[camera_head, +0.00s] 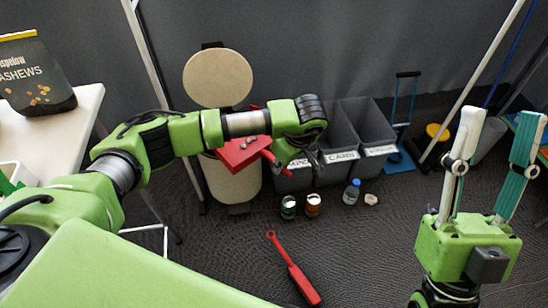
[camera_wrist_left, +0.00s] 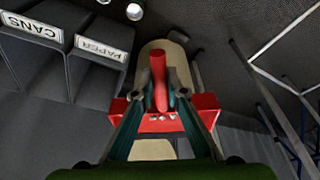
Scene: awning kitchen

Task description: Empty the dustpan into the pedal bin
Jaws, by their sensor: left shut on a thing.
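The red dustpan (camera_head: 238,154) is over the mouth of the beige pedal bin (camera_head: 236,184), with several small grey bits on it. The bin's round lid (camera_head: 217,78) stands open behind. My left gripper (camera_wrist_left: 160,98) is shut on the dustpan's handle; in the head view my wrist and arm hide part of the hold. In the left wrist view, the dustpan (camera_wrist_left: 140,124) looks about level, the bits (camera_wrist_left: 162,117) lie in it, and the beige bin (camera_wrist_left: 178,55) shows behind. My right gripper (camera_head: 499,122) is open and empty at the right, fingers upward.
Grey labelled sorting bins (camera_head: 368,122) stand right of the pedal bin. Two cans (camera_head: 288,207) (camera_head: 313,204), a bottle (camera_head: 351,193) and a red brush (camera_head: 293,270) lie or stand on the floor. A white table (camera_head: 85,112) with a cashew bag (camera_head: 35,78) is at left.

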